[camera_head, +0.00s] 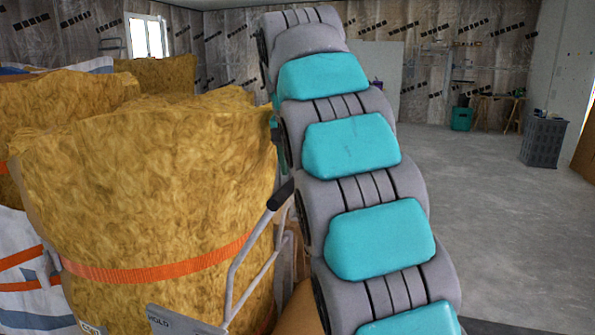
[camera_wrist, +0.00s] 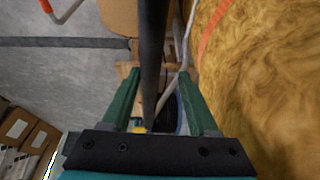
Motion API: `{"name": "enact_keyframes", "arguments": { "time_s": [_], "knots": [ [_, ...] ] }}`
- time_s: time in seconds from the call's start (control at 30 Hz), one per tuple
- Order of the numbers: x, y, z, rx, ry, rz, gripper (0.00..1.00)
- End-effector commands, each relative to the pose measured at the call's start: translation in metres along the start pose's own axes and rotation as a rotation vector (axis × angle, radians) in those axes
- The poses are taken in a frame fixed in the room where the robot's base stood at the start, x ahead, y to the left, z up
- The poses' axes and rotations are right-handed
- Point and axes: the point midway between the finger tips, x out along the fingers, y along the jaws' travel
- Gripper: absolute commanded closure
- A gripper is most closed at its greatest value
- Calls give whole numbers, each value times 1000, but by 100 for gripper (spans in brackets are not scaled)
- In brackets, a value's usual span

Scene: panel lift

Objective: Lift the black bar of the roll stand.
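The black bar (camera_wrist: 153,50) runs from the top of the wrist view down toward my palm. My gripper (camera_wrist: 160,74) has its two green fingers apart, one on each side of the bar. A gap shows between the bar and each finger, wider on the right. The bar's lower end is hidden by my gripper's dark palm plate. In the head view my grey and teal arm hides most of my gripper. There, a grey tube frame with a black grip (camera_head: 280,194) stands beside the arm; I cannot tell whether it belongs to the roll stand.
Large yellow-brown insulation rolls (camera_head: 150,180) with an orange strap crowd the left of the head view. They also fill the wrist view's right side (camera_wrist: 260,90). Cardboard boxes (camera_wrist: 22,135) show at lower left there. Open concrete floor (camera_head: 480,200) and a grey crate (camera_head: 543,142) are at right.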

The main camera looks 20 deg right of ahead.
Motion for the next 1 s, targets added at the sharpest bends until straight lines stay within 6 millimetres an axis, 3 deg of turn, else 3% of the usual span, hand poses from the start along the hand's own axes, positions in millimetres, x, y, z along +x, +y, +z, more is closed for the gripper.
{"name": "enact_keyframes", "arguments": {
  "time_s": [0.3, 0.57, 1.0],
  "knots": [
    [-16, -3, 0, -3, 2, -4, 40],
    [-23, 0, 18, -3, 1, -2, 40],
    [-45, 10, 69, -3, 4, -4, 40]
  ]
}}
